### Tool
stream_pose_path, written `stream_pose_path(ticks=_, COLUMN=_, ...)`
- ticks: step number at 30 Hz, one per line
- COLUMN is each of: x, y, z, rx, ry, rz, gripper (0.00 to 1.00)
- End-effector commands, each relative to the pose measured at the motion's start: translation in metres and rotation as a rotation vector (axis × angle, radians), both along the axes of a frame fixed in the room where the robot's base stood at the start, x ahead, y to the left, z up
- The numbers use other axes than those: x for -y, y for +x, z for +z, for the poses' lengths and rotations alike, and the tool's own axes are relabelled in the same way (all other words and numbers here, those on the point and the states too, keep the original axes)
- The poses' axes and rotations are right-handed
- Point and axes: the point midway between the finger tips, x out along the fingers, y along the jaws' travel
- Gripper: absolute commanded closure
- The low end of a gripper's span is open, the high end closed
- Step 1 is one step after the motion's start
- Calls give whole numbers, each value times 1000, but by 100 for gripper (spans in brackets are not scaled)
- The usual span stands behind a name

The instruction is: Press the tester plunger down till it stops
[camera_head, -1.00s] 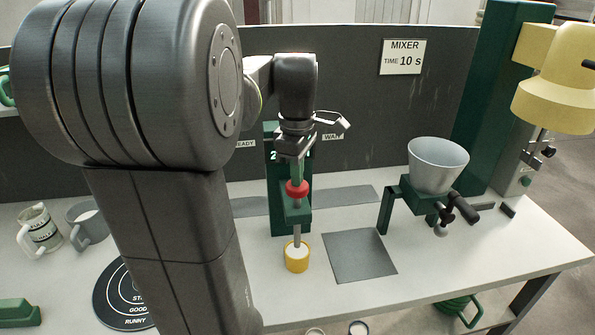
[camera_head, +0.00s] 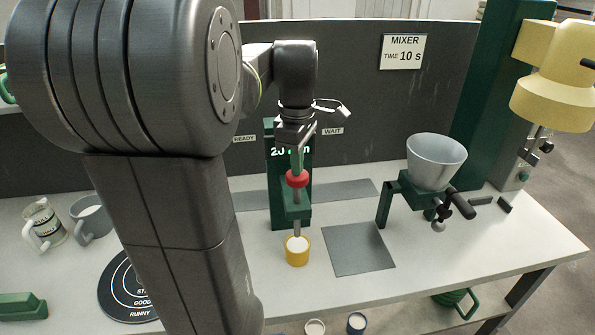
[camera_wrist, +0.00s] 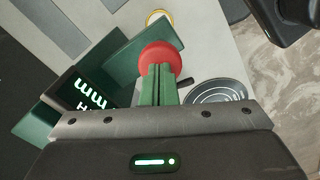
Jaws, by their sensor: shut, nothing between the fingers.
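The tester (camera_head: 277,209) is a dark green stand on the bench with a lit "20 mm" style readout at its top, partly hidden by my gripper. Its plunger has a red knob (camera_head: 297,178) on a grey rod. Below the rod stands a yellow cup (camera_head: 297,257) with pale contents. My gripper (camera_head: 297,160) points down with its green fingers shut and empty, right above the red knob. In the wrist view the fingertips (camera_wrist: 158,70) overlap the red knob (camera_wrist: 160,56); they look in contact or very nearly so.
A grey hopper (camera_head: 436,165) on a green stand is to the right, before the tall green mixer with a yellow head (camera_head: 550,100). Mugs (camera_head: 91,222) and a round black target mat (camera_head: 128,290) are left. A grey square mat (camera_head: 358,250) lies bare beside the tester.

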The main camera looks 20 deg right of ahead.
Motion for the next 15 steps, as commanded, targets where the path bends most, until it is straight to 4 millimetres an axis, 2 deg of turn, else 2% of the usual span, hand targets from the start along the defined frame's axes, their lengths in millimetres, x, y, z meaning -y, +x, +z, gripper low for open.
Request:
stream_pose_path(ticks=9, x=0, y=0, z=1, rx=0, ry=0, rz=0, gripper=100)
stream_pose_path(ticks=15, x=0, y=0, z=17, rx=0, ry=0, rz=0, gripper=100)
